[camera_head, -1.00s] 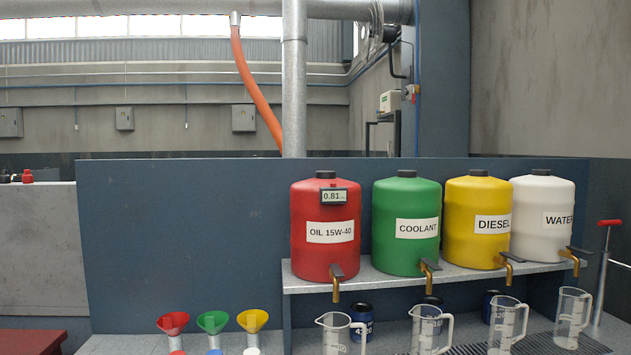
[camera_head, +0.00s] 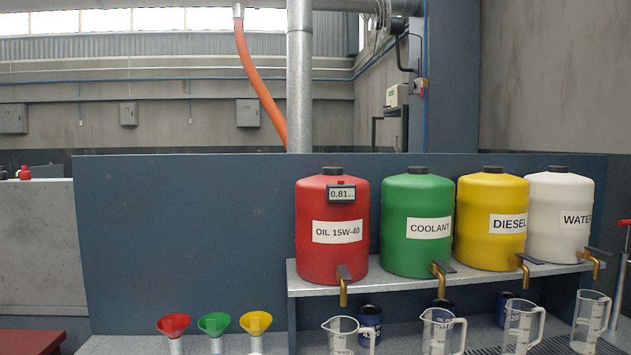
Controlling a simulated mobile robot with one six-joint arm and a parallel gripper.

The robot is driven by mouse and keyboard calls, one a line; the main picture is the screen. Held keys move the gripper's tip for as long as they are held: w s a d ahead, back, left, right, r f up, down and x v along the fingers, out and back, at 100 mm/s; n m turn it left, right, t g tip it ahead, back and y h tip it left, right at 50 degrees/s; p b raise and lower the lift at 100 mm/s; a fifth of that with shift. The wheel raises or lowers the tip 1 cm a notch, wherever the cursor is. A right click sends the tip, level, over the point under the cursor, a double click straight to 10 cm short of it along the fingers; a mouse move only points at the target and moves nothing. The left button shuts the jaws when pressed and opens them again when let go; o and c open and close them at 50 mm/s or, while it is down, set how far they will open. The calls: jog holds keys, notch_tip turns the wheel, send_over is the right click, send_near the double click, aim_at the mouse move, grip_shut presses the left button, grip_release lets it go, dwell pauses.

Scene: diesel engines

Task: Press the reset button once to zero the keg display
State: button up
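The red keg (camera_head: 331,262) labelled OIL 15W-40 stands at the left end of the shelf. A small dark display (camera_head: 341,194) on its upper front reads 0.81, with small characters after the number that I cannot read. A brass tap (camera_head: 344,287) with a dark lever sticks out at the keg's base. My gripper is not in view.
Green (camera_head: 417,254), yellow (camera_head: 490,252) and white (camera_head: 558,244) kegs stand to the right on the shelf (camera_head: 314,284). Clear jugs (camera_head: 438,330) stand below the taps. Red, green and yellow funnels (camera_head: 214,323) stand lower left. The space before the kegs is clear.

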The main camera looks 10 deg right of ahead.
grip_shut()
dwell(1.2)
